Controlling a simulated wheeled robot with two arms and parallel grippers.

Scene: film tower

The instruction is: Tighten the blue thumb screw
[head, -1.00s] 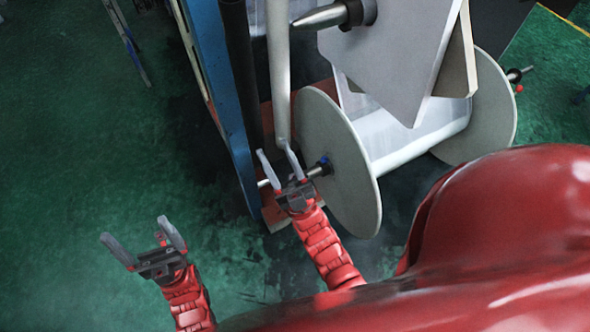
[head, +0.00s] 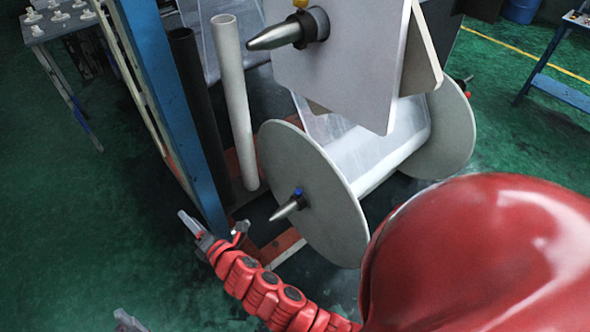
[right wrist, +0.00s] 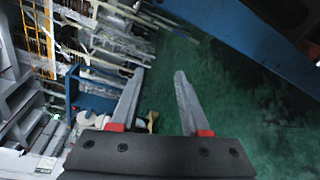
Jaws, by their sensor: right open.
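The blue thumb screw (head: 298,191) is a small blue knob on the dark collar of the lower reel's pointed metal shaft (head: 288,208), in the head view. My right gripper (head: 213,228) is left of and lower than the screw in the picture, apart from it. In the right wrist view its fingers (right wrist: 158,82) are spread with nothing between them, and the screw is not seen there. Of my left gripper (head: 128,321) only a grey finger piece shows at the bottom edge of the head view, so its jaws cannot be judged.
The lower reel (head: 315,200) has large grey discs. A blue post (head: 175,110), a dark pole and a pale pole (head: 233,105) stand left. Green floor (head: 80,220) is open at left.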

